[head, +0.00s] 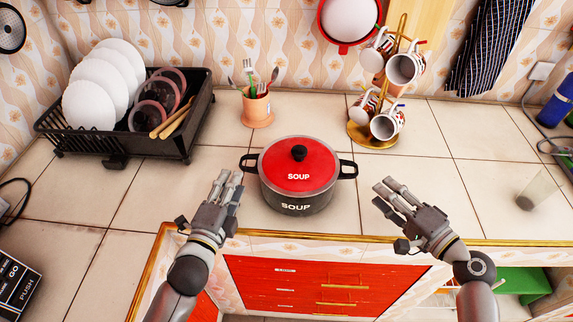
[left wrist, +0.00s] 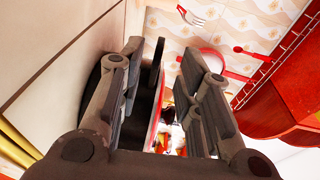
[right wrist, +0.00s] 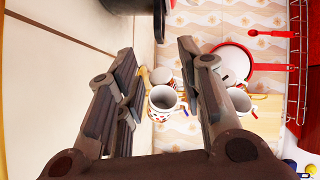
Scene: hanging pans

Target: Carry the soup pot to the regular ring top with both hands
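The soup pot (head: 296,204), dark with a red lid (head: 312,169) marked SOUP, stands upright on the tiled counter. It has a black handle on each side. My left gripper (head: 229,187) is open, left of and in front of the left handle (head: 249,163), with no visible contact. In the left wrist view the dark handle (left wrist: 153,72) shows beyond the gap between my open fingers. My right gripper (head: 390,192) is open and empty, right of and in front of the right handle (head: 348,169). The right handle (right wrist: 159,20) shows at the top of the right wrist view. I cannot identify the regular ring top.
A dish rack (head: 195,100) with plates stands at the back left. A utensil cup (head: 257,112) and a gold mug stand (head: 373,138) are behind the pot. A glass (head: 537,190) stands at the right. Red drawers (head: 300,284) are below the counter edge.

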